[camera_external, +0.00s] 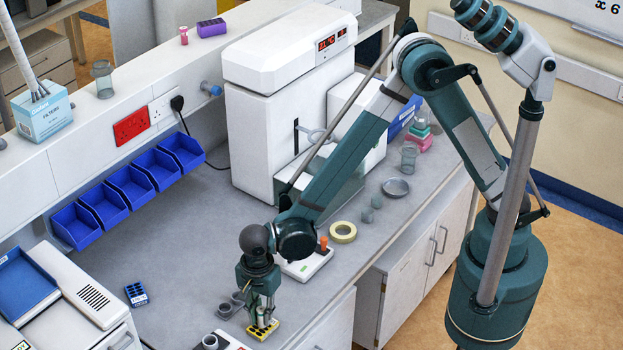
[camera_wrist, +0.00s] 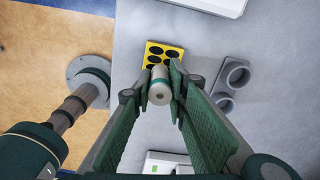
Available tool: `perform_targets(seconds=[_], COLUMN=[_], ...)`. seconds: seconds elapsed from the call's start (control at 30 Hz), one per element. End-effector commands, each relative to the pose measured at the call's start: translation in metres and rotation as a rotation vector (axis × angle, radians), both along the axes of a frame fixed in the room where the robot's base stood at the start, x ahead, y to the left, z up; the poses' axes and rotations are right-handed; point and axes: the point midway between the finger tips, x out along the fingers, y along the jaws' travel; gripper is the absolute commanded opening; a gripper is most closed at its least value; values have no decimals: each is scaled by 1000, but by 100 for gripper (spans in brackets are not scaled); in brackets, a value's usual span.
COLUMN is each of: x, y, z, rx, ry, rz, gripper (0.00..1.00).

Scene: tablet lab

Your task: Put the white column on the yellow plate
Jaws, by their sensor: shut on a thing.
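The white column (camera_wrist: 160,92) is between the fingertips of my gripper (camera_wrist: 161,88) in the wrist view, its round end facing the camera. My gripper is shut on it. The yellow plate (camera_wrist: 150,60) has several dark round holes and lies just beyond the column, which covers its lower edge in that view. In the external view my gripper (camera_external: 262,308) points down right above the yellow plate (camera_external: 263,331) near the bench's front edge. The column is hard to make out there. I cannot tell whether it touches the plate.
A grey holder with two round openings (camera_wrist: 231,84) sits just right of the plate in the wrist view. A small blue rack (camera_external: 136,294) lies to the left. A white device with an orange knob (camera_external: 306,264) and a tape roll (camera_external: 343,232) stand to the right.

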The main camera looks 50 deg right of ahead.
Motion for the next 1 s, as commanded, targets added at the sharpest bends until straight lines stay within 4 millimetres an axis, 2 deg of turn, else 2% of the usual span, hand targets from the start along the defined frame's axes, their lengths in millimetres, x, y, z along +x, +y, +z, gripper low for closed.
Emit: perform_targets(seconds=[0.27,0.3,0.4,1.0], x=[0,0,0,0], y=[0,0,0,0], z=[-4,-4,-3,5], rx=[0,0,0,0], ry=[0,0,0,0], rz=[0,0,0,0], gripper=[5,20,31,31])
